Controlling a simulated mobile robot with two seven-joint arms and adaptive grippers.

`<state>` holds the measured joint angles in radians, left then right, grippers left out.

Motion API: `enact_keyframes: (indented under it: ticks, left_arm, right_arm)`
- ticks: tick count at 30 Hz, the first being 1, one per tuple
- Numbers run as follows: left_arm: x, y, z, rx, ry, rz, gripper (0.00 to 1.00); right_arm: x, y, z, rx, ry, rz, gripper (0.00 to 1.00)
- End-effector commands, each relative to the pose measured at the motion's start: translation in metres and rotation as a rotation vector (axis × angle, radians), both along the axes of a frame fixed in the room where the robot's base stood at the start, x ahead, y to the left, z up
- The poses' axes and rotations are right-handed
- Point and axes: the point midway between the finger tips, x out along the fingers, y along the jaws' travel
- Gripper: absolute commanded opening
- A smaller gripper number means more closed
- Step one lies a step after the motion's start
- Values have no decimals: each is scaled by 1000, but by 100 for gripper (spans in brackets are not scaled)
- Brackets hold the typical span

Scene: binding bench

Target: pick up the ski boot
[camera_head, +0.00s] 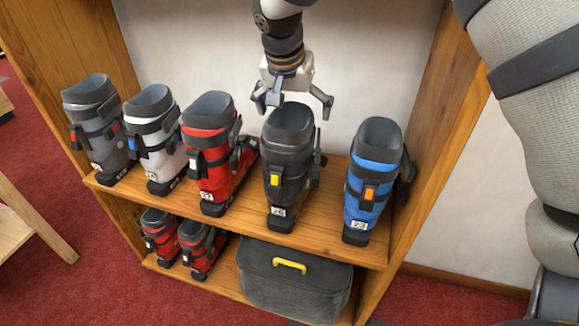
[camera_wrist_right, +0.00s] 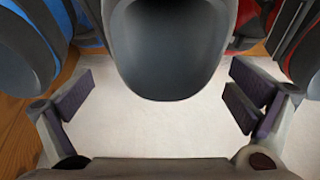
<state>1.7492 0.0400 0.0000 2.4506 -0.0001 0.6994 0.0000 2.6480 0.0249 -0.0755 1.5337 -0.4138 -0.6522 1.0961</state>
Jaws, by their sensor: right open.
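A row of ski boots stands upright on the wooden shelf: a grey boot (camera_head: 97,128), a white boot (camera_head: 153,140), a red boot (camera_head: 213,155), a black boot (camera_head: 288,165) with a yellow buckle, and a blue boot (camera_head: 372,180). My right gripper (camera_head: 296,100) is open and empty, pointing down just above and behind the black boot's cuff. In the right wrist view, the black boot's dark cuff opening (camera_wrist_right: 175,45) lies between and beyond the spread fingers (camera_wrist_right: 165,100), apart from them. My left gripper is not in view.
The wooden shelf (camera_head: 330,225) has side panels at left and right and a pale wall behind. Below are red boots (camera_head: 200,250) and a grey case (camera_head: 290,285) with a yellow handle. The blue and red boots stand close on either side of the black one.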

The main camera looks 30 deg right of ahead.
Motion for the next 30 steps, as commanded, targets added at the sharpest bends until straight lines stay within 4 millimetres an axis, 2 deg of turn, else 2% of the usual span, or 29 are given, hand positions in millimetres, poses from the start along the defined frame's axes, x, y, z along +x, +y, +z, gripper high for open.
enact_keyframes:
  ticks: [9, 17, 27, 30]
  left_arm:
    - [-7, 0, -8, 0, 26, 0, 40]
    - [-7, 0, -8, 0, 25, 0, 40]
    - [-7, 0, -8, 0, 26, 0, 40]
    - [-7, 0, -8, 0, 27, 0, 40]
  right_arm:
    - [18, -14, -48, 2, 1, 0, 100]
    - [20, -16, -50, 1, -5, 0, 100]
    - [19, -16, -52, 0, -1, 0, 26]
    - [20, -16, -51, -1, -3, 1, 26]
